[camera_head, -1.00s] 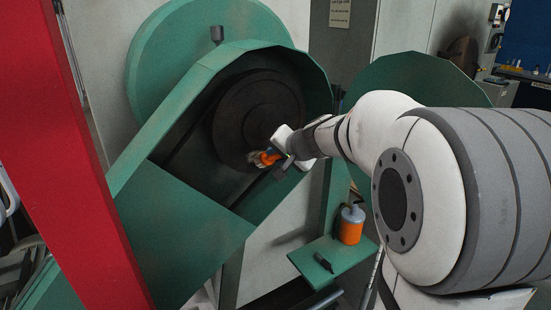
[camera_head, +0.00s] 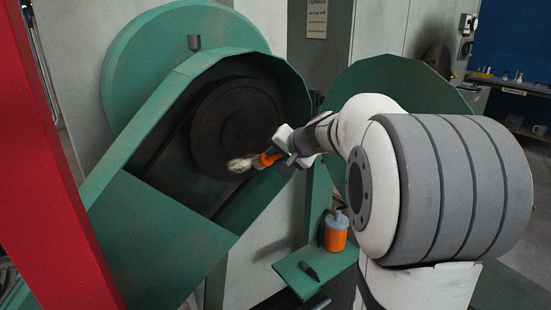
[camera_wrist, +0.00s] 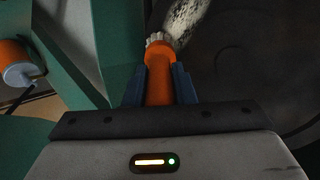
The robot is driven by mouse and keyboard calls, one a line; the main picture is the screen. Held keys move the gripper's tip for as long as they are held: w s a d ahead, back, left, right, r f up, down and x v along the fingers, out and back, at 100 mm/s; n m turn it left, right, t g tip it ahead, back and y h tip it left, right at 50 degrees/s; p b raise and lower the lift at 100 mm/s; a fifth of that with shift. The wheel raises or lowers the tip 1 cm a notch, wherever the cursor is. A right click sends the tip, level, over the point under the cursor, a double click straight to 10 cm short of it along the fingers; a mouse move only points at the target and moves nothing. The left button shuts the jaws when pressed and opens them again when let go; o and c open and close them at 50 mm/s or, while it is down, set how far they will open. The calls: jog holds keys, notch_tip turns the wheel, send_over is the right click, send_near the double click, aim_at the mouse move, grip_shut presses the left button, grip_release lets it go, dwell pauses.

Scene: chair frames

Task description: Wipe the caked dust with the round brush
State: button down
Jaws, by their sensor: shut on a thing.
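The round brush (camera_head: 269,158) has an orange handle and a short ring of pale bristles. My gripper (camera_head: 284,160) is shut on its handle, in front of the green machine's open housing. In the wrist view the blue fingers of my gripper (camera_wrist: 160,86) flank the brush (camera_wrist: 158,72), bristles pointing away. The caked dust (camera_head: 240,164) is a pale speckled patch at the lower edge of the dark wheel (camera_head: 212,150). The dust (camera_wrist: 187,18) also shows at the top of the wrist view, just beyond the bristles. I cannot tell if the bristles touch it.
The green housing (camera_head: 160,225) surrounds the wheel, with its rim close to my gripper. An orange bottle (camera_head: 335,236) and a small black item (camera_head: 308,270) stand on a green shelf (camera_head: 296,280) below. A red post (camera_head: 50,170) is at left.

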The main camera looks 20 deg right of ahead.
jog(key=shift+w+d+b, duration=0.25)
jog(key=shift+d+b, duration=0.15)
jog(key=shift+d, duration=0.4)
jog(key=shift+s+a+b, duration=0.2)
jog(key=shift+a, duration=0.35)
jog(key=shift+s+a+b, duration=0.15)
jog(key=shift+a+b, duration=0.05)
jog(key=shift+a, duration=0.35)
jog(key=s+a+b, duration=0.3)
jog(key=a+b, duration=0.2)
jog(key=a, duration=0.4)
jog(key=shift+r, duration=0.35)
dwell(3.3)
